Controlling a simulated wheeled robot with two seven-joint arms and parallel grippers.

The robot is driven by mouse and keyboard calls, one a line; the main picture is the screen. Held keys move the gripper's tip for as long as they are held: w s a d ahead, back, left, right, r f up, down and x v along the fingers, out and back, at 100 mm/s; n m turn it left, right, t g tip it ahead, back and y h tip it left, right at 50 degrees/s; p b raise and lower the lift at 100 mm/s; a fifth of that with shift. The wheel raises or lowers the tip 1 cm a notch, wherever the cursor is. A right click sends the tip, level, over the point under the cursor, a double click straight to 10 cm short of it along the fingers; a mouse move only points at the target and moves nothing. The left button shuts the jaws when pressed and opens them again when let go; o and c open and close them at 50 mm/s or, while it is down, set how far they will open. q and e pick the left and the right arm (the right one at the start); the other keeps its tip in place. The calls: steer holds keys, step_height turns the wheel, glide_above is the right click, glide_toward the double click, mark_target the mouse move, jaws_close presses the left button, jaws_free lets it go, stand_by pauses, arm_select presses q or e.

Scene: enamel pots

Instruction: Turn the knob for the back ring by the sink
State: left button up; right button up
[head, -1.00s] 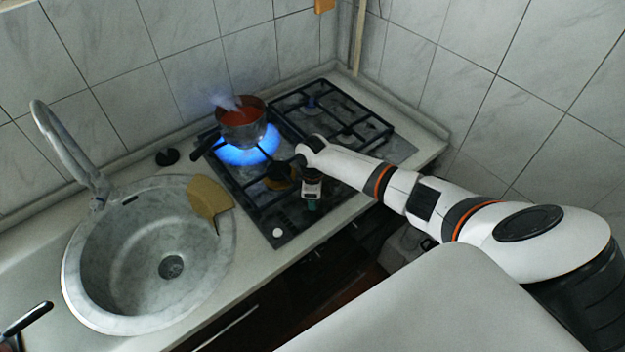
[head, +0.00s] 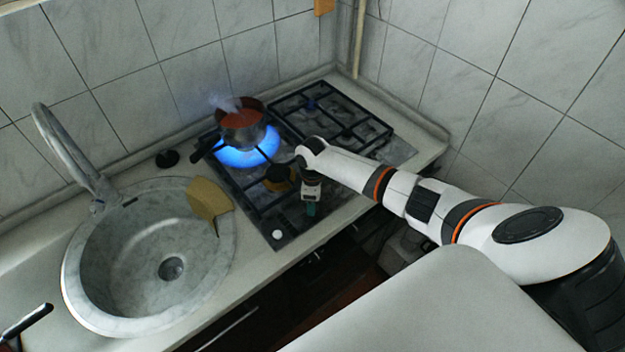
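The gas hob (head: 250,205) stands right of the sink (head: 90,275). A small enamel pot (head: 240,128) with red contents stands on its back ring by the sink. A broad blue flame (head: 245,155) burns under it and steam rises. One pale round knob (head: 277,235) shows at the hob's front left corner; other knobs are hidden or too dark to make out. My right gripper (head: 311,209) points down over the hob's front edge, right of the pale knob and apart from it. Its fingers are too small to read.
A tan cloth or sponge (head: 208,200) lies over the sink's right rim. A dark round plug (head: 167,158) lies on the counter behind the sink. The tall tap (head: 70,155) rises at the left. The right rings are empty.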

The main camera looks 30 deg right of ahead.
step_height(320, 180, up, 12)
steer(key=b, duration=0.3)
stand_by(0.5)
